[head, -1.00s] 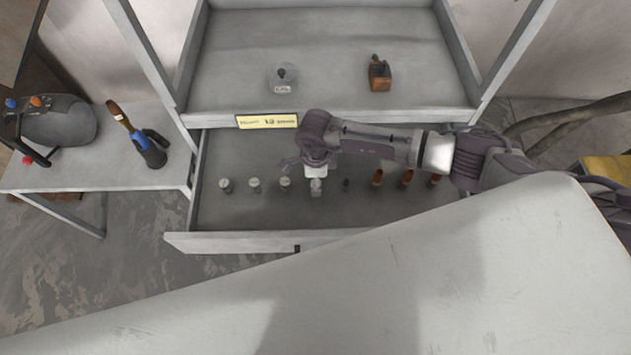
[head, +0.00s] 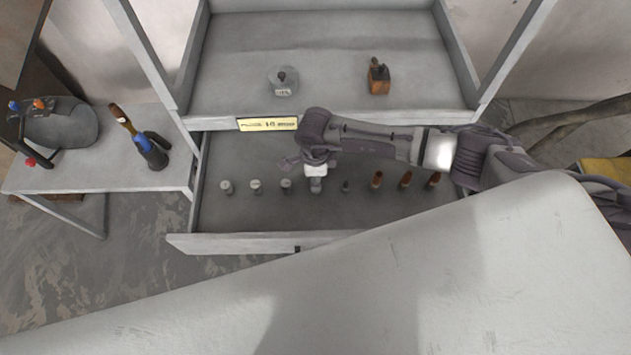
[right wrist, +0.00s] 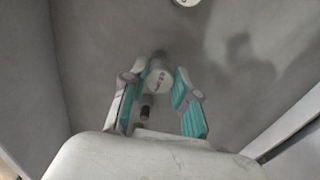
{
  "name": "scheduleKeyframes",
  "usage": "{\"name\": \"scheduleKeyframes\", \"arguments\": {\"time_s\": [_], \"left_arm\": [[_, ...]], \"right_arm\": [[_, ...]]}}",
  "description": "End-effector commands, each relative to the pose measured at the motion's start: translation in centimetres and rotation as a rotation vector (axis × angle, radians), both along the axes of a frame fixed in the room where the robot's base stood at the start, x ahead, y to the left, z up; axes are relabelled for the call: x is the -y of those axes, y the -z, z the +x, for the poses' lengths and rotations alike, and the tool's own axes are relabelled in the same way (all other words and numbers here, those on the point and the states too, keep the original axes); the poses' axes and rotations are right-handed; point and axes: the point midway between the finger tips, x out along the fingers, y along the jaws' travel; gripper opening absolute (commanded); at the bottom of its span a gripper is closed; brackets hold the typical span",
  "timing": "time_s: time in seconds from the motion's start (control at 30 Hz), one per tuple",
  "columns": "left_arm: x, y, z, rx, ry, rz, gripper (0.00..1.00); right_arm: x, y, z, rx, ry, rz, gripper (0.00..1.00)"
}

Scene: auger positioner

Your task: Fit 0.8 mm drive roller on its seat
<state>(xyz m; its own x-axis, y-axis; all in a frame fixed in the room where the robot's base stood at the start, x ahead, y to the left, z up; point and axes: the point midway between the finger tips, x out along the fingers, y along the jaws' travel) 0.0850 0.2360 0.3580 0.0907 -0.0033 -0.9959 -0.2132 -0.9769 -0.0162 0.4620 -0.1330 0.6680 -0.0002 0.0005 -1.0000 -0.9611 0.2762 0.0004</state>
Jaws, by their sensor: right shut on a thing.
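My right gripper (head: 316,172) points down into the open drawer, in a gap of the row of small parts. The marking is too small to read, so I cannot tell the roller's size. In the head view the grey roller (head: 316,185) shows just below the gripper. I cannot tell whether it still touches the drawer floor. The seat cannot be made out for certain. My left gripper is not in view.
The drawer holds grey rollers (head: 256,187) on the left, a small dark peg (head: 346,186) and copper-coloured pieces (head: 377,179) on the right. The shelf above carries a round grey part (head: 283,80) and a copper-coloured block (head: 378,77). A side table (head: 90,172) holds tools.

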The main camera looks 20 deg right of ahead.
Motion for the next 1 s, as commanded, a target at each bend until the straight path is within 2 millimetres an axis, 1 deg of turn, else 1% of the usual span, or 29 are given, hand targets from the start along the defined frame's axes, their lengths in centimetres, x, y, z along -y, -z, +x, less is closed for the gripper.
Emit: {"name": "scheduleKeyframes", "arguments": {"time_s": [0.03,1.0], "left_arm": [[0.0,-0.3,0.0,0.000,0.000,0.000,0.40],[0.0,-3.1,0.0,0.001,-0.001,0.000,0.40]], "right_arm": [[0.0,-0.4,0.0,0.001,0.000,0.000,0.00],[0.0,-4.2,0.0,0.001,0.000,-0.001,0.00]]}}
